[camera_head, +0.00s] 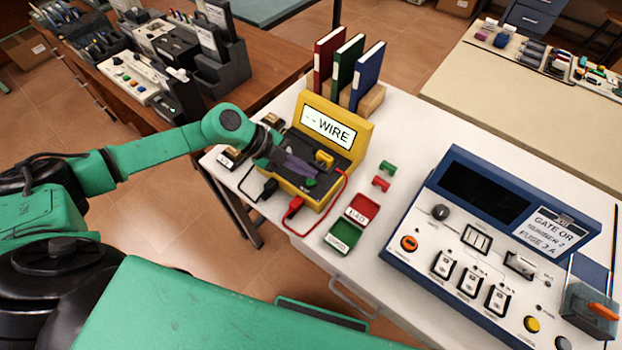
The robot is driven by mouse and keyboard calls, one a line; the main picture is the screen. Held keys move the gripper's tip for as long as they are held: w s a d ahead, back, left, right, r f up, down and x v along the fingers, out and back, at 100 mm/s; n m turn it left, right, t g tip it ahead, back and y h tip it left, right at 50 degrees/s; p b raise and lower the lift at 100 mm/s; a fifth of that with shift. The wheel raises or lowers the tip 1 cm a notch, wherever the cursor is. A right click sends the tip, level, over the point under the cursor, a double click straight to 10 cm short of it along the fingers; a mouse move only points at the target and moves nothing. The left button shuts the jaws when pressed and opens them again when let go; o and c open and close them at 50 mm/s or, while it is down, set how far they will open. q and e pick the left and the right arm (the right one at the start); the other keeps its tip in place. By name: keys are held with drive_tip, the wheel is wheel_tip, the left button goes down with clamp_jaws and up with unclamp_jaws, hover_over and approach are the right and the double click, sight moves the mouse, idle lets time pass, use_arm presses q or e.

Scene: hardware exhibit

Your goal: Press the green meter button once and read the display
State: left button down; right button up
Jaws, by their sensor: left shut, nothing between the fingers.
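The yellow meter (352,140) stands on the white table, its lit display (328,126) reading "-- WIRE". The green button (311,182) shows on the meter's dark front panel. My left gripper (304,175) reaches in from the left over that panel, shut and empty, with its tips right by the green button. I cannot tell whether the tips touch the button. The gripper and wrist hide part of the panel. My right gripper is out of view.
A red lead (296,205) and a black lead (268,188) plug into the meter's front. A red tray (362,209) and a green tray (340,238) lie in front. Three binders (365,76) stand behind. A blue-and-white console (480,200) fills the right.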

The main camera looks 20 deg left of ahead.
sight(306, 182)
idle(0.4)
use_arm(q)
drive_tip(key=shift+f, duration=0.4)
drive_tip(key=shift+f, duration=0.5)
idle(0.4)
drive_tip(key=shift+r, duration=0.1)
drive_tip(key=shift+r+p, duration=0.8)
drive_tip(key=shift+p, duration=0.05)
drive_tip(key=shift+r, duration=0.1)
wheel_tip(306, 182, up, 5)
drive_tip(key=p, duration=0.5)
